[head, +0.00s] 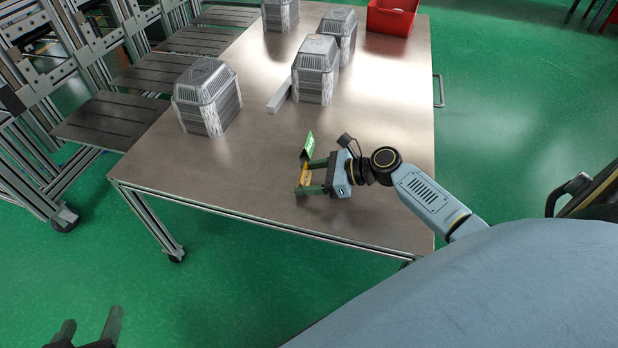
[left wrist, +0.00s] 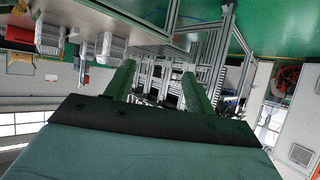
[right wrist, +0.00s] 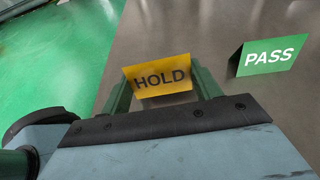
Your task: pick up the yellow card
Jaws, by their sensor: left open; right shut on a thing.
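The yellow card (right wrist: 160,80), marked HOLD, stands between the fingers of my right gripper (right wrist: 161,88) in the right wrist view. My right gripper (head: 302,179) is shut on it low over the table's near part in the head view, where the yellow card (head: 304,172) shows as a small patch. I cannot tell whether the card touches the table. A green card (right wrist: 267,55), marked PASS, stands on the table beside it, apart from the gripper; it also shows in the head view (head: 308,146). My left gripper (head: 90,330) is open and empty, off the table at the lower left.
The metal table (head: 230,165) has bare room left of my right gripper. Several stacks of foil trays (head: 207,97) stand farther back, with a grey bar (head: 279,98) beside one. A red bin (head: 391,16) is at the far edge. Racks (head: 110,118) stand left of the table.

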